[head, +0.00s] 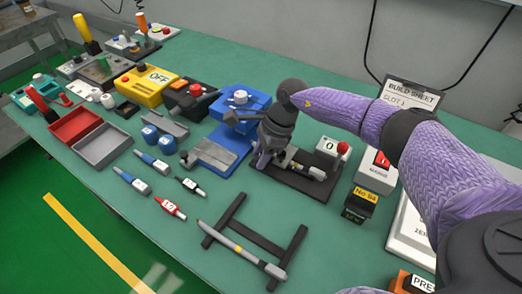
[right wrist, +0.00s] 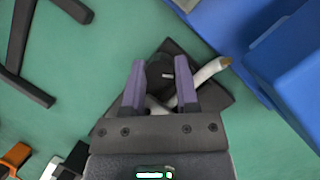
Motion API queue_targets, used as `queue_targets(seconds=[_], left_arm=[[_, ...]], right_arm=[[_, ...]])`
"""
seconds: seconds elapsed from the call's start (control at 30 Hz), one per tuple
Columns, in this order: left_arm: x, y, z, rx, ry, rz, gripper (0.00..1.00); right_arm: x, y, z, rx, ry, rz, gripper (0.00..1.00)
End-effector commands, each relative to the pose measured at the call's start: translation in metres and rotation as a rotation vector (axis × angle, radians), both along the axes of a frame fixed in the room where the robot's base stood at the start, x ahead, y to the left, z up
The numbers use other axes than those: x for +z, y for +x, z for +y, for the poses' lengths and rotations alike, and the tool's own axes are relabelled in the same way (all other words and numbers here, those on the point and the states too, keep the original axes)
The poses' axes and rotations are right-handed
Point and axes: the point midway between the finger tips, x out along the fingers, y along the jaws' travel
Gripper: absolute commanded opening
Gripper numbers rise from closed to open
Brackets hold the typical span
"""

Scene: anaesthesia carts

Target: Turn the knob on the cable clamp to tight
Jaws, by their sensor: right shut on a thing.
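The cable clamp has a dark base plate (head: 312,186) near the middle of the green table. A pale cable (right wrist: 210,70) with a brownish end runs across it in the right wrist view. Its round black knob (right wrist: 160,70) has a short white mark toward the right. My right gripper (right wrist: 160,88) has its purple fingers on either side of the knob, shut on it. In the head view the right gripper (head: 264,158) reaches down at the base's left end and hides the knob. My left gripper is not in view.
A blue device (head: 243,103) stands close to the left of the gripper. A dark frame with a pen-like tool (head: 240,250) lies in front. Several tools and trays fill the table's left.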

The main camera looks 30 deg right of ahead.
Motion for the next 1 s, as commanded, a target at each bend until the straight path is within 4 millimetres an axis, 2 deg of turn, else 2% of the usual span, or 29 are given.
queue_targets(seconds=[0.5, 0.53, 0.6, 0.83, 0.93, 1.0], left_arm=[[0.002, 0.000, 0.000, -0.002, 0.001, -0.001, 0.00], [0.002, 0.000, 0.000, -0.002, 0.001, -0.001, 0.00], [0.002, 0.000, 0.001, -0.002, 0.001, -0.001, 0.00], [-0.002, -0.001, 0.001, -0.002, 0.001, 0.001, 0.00], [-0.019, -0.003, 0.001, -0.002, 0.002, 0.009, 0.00], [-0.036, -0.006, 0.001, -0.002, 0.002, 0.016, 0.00]], right_arm=[[0.001, 0.001, -0.001, -0.022, -0.001, -0.004, 0.00], [0.001, 0.001, -0.001, -0.022, -0.001, -0.004, 0.42], [0.001, 0.001, -0.001, -0.022, 0.000, -0.003, 0.53], [-0.001, 0.001, 0.000, -0.001, 0.000, -0.002, 0.53], [-0.007, 0.002, 0.000, 0.119, 0.000, -0.001, 0.53], [-0.010, 0.003, 0.000, 0.277, 0.000, -0.002, 0.53]])
